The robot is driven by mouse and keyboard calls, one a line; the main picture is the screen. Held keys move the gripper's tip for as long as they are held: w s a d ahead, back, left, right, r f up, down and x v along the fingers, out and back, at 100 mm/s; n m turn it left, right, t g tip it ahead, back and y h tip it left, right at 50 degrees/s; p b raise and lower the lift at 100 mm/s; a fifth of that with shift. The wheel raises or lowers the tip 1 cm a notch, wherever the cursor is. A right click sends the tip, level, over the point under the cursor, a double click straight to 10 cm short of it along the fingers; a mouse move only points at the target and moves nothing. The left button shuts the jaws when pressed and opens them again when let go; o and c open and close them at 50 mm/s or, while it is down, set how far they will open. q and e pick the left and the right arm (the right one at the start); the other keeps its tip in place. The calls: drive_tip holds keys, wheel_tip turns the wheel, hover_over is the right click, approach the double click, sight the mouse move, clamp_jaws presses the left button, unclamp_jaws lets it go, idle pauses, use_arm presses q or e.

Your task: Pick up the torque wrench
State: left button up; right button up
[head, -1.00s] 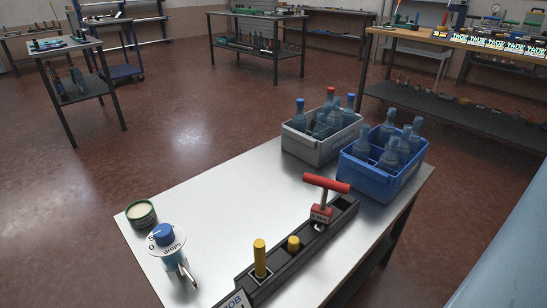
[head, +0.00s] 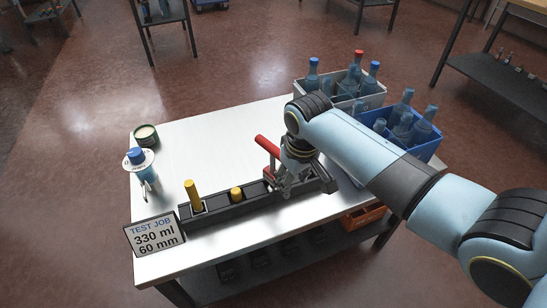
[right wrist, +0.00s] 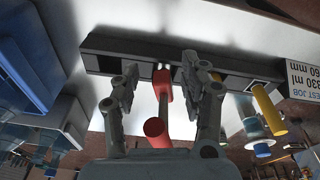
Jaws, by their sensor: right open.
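The torque wrench, a red T-handled tool, stands in the black rack (head: 225,208); its red handle (head: 267,146) shows just left of my right gripper, which hides its lower part. My right gripper (head: 282,183) is over the right part of the rack. In the right wrist view its open fingers (right wrist: 161,68) stand either side of the wrench's shaft, and the red bar (right wrist: 157,128) lies between them, nearer the palm. I cannot tell whether a finger touches it. My left gripper is not in view.
Two yellow-topped pieces (head: 193,195) (head: 236,193) stand in the rack's left part. A sign (head: 155,236) stands at its left end. Grey (head: 310,86) and blue (head: 434,148) bottle crates stand behind my right arm.

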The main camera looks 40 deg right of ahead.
approach(272, 171)
drive_tip(key=s+r, duration=0.2)
drive_tip(key=s, duration=0.2)
drive_tip(key=w, duration=0.1)
drive_tip(key=w+r, duration=0.2)
drive_tip(key=w, duration=0.1)
drive_tip(key=shift+w+d+p, duration=0.1)
drive_tip(key=shift+d+p, duration=0.25)
drive_tip(key=shift+p, duration=0.05)
drive_tip(key=shift+w, duration=0.35)
drive_tip(key=f, duration=0.3)
drive_tip(key=f+b, duration=0.1)
drive_tip(key=f, duration=0.2)
drive_tip(key=w+f, duration=0.1)
drive_tip(key=f, duration=0.3)
drive_tip(key=shift+w+f+b, duration=0.1)
drive_tip(key=shift+w+b, duration=0.05)
drive_tip(key=shift+b, duration=0.25)
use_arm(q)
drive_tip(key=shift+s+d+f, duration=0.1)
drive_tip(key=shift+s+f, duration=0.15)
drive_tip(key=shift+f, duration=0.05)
use_arm(e)
clamp_jaws()
